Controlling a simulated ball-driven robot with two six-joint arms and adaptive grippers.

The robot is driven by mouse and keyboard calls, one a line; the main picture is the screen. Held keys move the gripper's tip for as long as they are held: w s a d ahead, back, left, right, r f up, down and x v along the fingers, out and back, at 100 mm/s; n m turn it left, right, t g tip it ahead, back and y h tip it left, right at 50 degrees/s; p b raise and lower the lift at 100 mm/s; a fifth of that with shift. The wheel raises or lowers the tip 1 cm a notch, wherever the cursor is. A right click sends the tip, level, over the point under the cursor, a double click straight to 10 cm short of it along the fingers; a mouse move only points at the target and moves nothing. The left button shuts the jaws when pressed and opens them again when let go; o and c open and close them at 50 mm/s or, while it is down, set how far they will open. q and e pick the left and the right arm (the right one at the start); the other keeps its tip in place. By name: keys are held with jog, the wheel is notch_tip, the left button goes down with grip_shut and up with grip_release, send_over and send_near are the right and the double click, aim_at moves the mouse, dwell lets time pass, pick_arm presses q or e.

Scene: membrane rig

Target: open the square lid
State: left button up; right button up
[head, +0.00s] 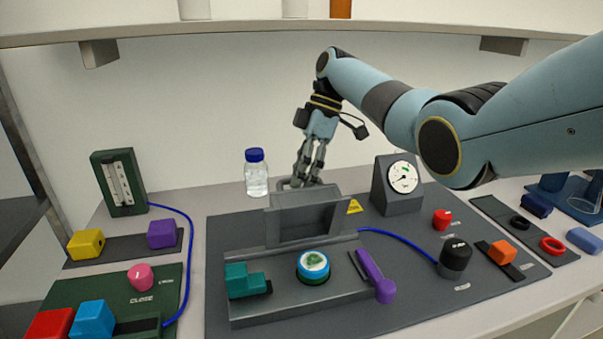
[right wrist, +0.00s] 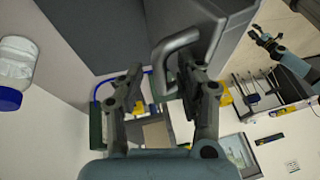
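The square lid (head: 305,215) is a grey plate with a rim, standing raised at the back of the grey housing (head: 240,309), its recessed face towards the head camera. Its looped handle (head: 285,183) shows behind its top edge. In the right wrist view the handle (right wrist: 165,47) is a grey loop on the lid (right wrist: 222,22). My right gripper (head: 308,180) is at the handle, fingers down and apart. In the right wrist view, its fingers (right wrist: 160,82) straddle the handle's bar; the right finger is close to it. My left gripper (right wrist: 265,38) shows small in that view, away from the lid.
On the housing are a teal block (head: 240,281), a round green-topped button (head: 313,265) and a purple lever (head: 376,278). A capped bottle (head: 256,177) stands behind left, a gauge (head: 398,185) behind right. A blue cable (head: 400,238) runs to a black knob (head: 456,256). A shelf (head: 250,30) hangs above.

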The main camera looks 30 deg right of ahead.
jog(key=v, duration=0.7)
jog(key=shift+r, duration=0.2)
jog(key=shift+d, duration=0.15)
